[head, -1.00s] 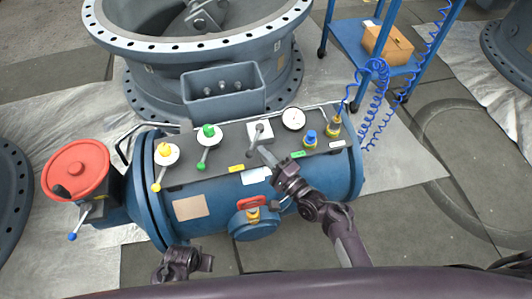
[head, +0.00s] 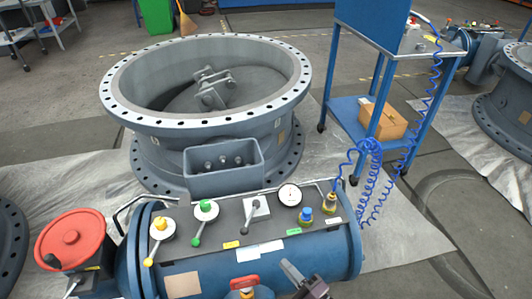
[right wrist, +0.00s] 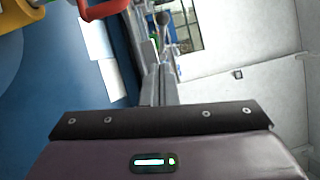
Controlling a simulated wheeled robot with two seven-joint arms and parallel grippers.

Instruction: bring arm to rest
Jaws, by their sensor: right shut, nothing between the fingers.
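My right gripper (head: 287,266) is at the bottom edge of the head view, over the near side of the blue actuator cylinder (head: 210,272). Its fingers are shut and empty, and most of its arm is out of frame. In the right wrist view, the shut fingers (right wrist: 158,80) point up the picture, apart from the control panel. The panel (head: 232,226) on the cylinder carries a yellow lever (head: 159,228), a green lever (head: 204,212) and a grey lever (head: 252,207). My left gripper is out of view.
A red T-handle (head: 244,282) is just left of my right gripper. A red handwheel (head: 72,238) stands at the left. The large grey valve (head: 160,150) is behind the panel. A blue cart (head: 352,128) with coiled blue hoses (head: 370,175) stands at the right.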

